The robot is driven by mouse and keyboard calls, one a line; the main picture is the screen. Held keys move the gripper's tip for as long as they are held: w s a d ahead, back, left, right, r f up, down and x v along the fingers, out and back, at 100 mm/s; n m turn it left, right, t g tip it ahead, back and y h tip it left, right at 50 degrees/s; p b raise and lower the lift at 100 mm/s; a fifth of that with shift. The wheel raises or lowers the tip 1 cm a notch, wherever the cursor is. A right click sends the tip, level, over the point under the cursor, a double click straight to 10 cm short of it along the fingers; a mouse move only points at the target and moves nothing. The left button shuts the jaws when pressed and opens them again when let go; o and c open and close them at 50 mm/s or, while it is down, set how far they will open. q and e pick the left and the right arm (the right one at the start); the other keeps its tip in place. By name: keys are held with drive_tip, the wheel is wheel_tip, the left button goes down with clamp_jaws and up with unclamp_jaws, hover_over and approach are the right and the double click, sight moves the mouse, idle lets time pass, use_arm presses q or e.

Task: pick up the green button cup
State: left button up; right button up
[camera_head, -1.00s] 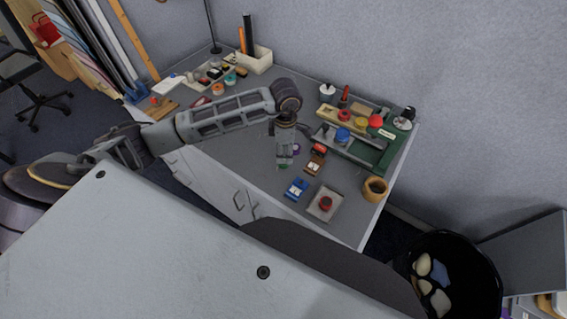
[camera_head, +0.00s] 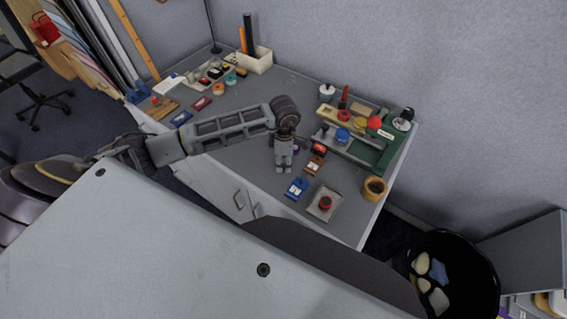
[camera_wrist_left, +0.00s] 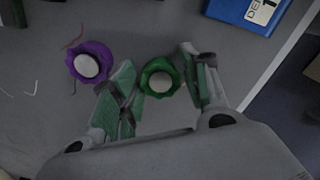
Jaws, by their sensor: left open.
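The green button cup (camera_wrist_left: 161,77), a green ruffled ring with a pale round centre, lies on the grey table in the left wrist view. My left gripper (camera_wrist_left: 157,58) is open, with one green-padded finger on each side of the cup. The cup sits between the fingers; I cannot tell whether either finger touches it. In the head view my left gripper (camera_head: 284,169) points down over the table and hides the green cup. A similar purple cup (camera_wrist_left: 89,64) lies to the left, outside the fingers. My right gripper is not in view.
A blue labelled box (camera_head: 296,188) lies near the gripper; it also shows in the left wrist view (camera_wrist_left: 246,10). A brown box (camera_head: 314,164), a red button on a plate (camera_head: 325,204) and a wooden cup (camera_head: 374,188) stand to the right. The table's front edge is close.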

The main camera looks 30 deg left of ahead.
sight(284, 162)
use_arm(q)
drive_tip(key=c, duration=0.7)
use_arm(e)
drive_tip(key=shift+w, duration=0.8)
use_arm(q)
drive_tip(key=shift+r, duration=0.1)
wheel_tip(284, 162, up, 10)
drive_tip(key=shift+f+b, duration=0.1)
drive_tip(key=shift+b, duration=0.35)
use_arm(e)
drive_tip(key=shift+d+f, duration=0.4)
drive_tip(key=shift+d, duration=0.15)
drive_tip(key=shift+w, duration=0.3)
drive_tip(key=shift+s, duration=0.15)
